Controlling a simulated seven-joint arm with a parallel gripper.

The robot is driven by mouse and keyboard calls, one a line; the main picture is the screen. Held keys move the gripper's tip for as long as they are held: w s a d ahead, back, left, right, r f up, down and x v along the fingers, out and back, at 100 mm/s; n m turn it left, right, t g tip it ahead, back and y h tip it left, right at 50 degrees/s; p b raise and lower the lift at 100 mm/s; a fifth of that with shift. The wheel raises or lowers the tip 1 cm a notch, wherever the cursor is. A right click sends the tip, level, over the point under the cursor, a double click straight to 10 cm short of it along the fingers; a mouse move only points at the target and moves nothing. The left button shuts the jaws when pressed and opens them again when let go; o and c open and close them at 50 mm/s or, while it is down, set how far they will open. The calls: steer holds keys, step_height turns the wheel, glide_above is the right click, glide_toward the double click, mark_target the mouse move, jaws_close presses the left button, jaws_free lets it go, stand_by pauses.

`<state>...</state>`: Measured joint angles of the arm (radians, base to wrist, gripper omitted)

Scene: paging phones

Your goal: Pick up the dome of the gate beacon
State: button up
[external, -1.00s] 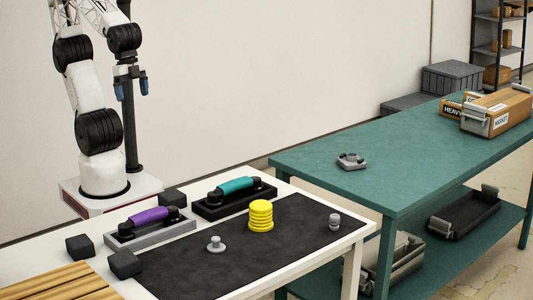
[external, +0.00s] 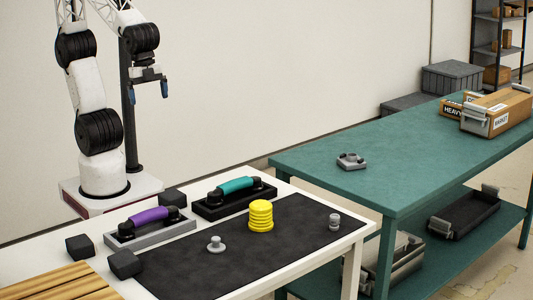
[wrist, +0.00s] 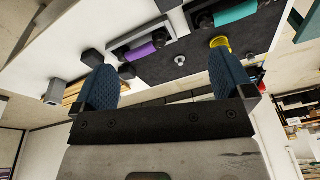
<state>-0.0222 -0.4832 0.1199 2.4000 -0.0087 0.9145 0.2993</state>
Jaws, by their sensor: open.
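A yellow ribbed piece (external: 261,215), likely the beacon's dome, stands upright on the black mat (external: 300,215) of the white table. In the wrist view the yellow piece (wrist: 220,42) shows beyond the right finger, partly hidden by it. A small grey fitting (external: 351,161) sits on the green table; I cannot tell whether it belongs to the beacon. My gripper (external: 149,92) is open and empty, high above the back of the white table, left of and well above the yellow piece. Its two blue fingers are spread in the wrist view (wrist: 163,75).
Purple-handled (external: 149,218) and teal-handled (external: 236,187) phones lie in cradles behind the mat. A grey knob (external: 216,244) and a small grey cylinder (external: 335,221) flank the yellow piece. Black blocks (external: 125,263) stand left. Boxes (external: 497,112) occupy the green table's far end.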

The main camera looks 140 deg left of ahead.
steer(key=w+a+f+m, duration=0.2)
steer(key=w+m, duration=0.1)
steer(key=w, duration=0.7)
steer(key=m+g, duration=0.2)
steer(key=m, duration=0.8)
glide_above(260, 204)
steer(key=f, duration=1.9)
steer(key=shift+s+d, duration=0.15)
steer(key=shift+s, duration=0.15)
steer(key=shift+w+a+f, duration=0.2)
steer(key=shift+w+f, duration=0.1)
steer(key=shift+f, duration=0.15)
steer(key=shift+f, duration=0.1)
steer(key=shift+f, duration=1.2)
steer(key=shift+f, duration=0.1)
